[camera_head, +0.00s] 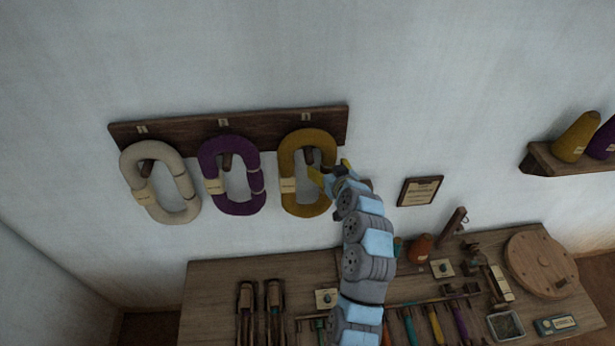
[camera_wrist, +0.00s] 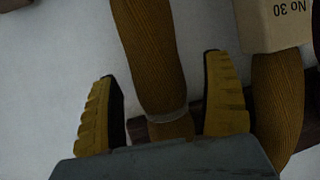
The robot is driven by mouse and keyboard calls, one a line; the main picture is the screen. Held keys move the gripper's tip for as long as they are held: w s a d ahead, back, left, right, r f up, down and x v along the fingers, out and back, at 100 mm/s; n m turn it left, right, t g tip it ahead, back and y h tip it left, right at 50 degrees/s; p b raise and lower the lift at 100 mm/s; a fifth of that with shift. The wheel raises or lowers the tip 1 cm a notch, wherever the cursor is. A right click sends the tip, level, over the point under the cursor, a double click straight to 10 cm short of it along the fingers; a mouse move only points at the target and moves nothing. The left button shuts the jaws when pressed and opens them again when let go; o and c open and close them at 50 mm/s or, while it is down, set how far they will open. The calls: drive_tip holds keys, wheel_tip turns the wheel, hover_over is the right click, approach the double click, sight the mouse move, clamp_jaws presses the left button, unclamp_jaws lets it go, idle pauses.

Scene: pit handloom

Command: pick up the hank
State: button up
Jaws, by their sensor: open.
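Three hanks hang on pegs on a wooden rail (camera_head: 180,126): a cream hank (camera_head: 134,163) at left, a purple hank (camera_head: 208,160) in the middle and a mustard hank (camera_head: 289,158) at right. My gripper (camera_head: 328,174) is at the right strand of the mustard hank and hides part of it. In the wrist view, my open fingers (camera_wrist: 158,68) stand on either side of one mustard strand (camera_wrist: 145,40), with gaps beside it. The other strand carries a paper label (camera_wrist: 273,22) reading "No 30", upside down.
A framed notice (camera_head: 420,191) hangs on the wall to the right. A shelf (camera_head: 570,166) with yellow and purple cones is further right. Below is a wooden workbench (camera_head: 215,275) with several tools and a round wooden disc (camera_head: 540,264). The wall above the rail is clear.

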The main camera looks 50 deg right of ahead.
drive_tip(key=c, duration=1.4)
drive_tip(key=shift+o, duration=0.2)
